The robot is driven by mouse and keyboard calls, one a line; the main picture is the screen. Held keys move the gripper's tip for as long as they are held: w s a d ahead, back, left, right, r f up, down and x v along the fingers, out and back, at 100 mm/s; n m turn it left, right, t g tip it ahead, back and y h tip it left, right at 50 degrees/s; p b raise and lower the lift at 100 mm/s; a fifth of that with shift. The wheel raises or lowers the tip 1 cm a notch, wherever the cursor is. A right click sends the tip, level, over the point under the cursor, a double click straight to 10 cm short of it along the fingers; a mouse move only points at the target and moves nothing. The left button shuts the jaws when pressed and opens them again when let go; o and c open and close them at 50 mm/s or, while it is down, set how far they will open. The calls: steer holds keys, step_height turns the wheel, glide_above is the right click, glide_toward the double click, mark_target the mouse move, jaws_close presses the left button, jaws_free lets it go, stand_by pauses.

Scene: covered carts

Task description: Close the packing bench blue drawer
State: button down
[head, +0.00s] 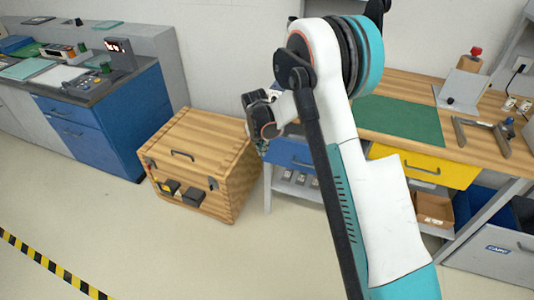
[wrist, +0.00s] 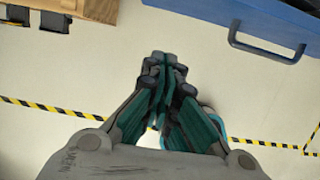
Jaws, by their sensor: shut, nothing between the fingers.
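The packing bench (head: 455,95) has a wooden top and a green mat. Its blue drawer (head: 290,152) is under the left part of the top, partly hidden behind my arm. In the wrist view the blue drawer front (wrist: 215,12) crosses the upper right, with a dark bar handle (wrist: 265,48). I cannot tell how far the drawer stands out. My gripper (wrist: 165,62) is shut and empty, just left of the handle in that picture and apart from it. In the head view my gripper (head: 262,147) hangs near the drawer's left end, mostly hidden.
A yellow drawer (head: 425,165) is right of the blue one. A wooden crate (head: 205,150) with dark latches stands left of the bench; its edge shows in the wrist view (wrist: 95,8). A blue cabinet (head: 115,120) stands farther left. The floor in front is clear, with striped tape (head: 50,262).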

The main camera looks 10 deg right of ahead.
mark_target(269, 154)
steer(key=w+d+f+b, duration=0.1)
steer(key=f, duration=0.2)
steer(key=w+d+f+b, duration=0.1)
steer(key=w+f, duration=0.1)
steer(key=f, duration=0.1)
steer(key=w+d+f+b, duration=0.1)
steer(key=w+f+b, duration=0.1)
steer(key=f, duration=0.1)
steer(key=shift+w+d+f, duration=0.1)
steer(key=shift+d+f, duration=0.15)
